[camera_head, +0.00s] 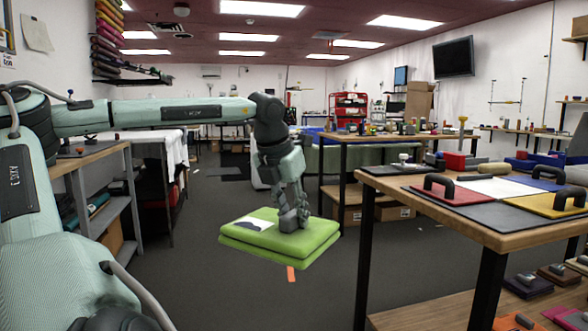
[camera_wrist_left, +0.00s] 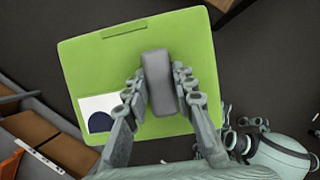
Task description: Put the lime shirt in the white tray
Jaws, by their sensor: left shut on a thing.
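The lime shirt (camera_head: 278,238) is a folded, flat lime-green stack with a white label bearing a dark shape. It hangs in the air over the floor, left of the right-hand table. My left gripper (camera_head: 293,222) is above it, shut on a grey block-like grip on its top. The wrist view shows the fingers on both sides of that grey block (camera_wrist_left: 158,82), with the lime shirt (camera_wrist_left: 95,55) beneath. A flat white panel (camera_head: 497,187), perhaps the white tray, lies on the right-hand table between red and blue pieces.
The right-hand wooden table (camera_head: 480,230) has its near-left corner right of the shirt. On it, a red pad (camera_head: 462,198) and a yellow pad (camera_head: 550,205) carry upright dark handles. Another table (camera_head: 385,138) stands behind. Open floor surrounds the shirt.

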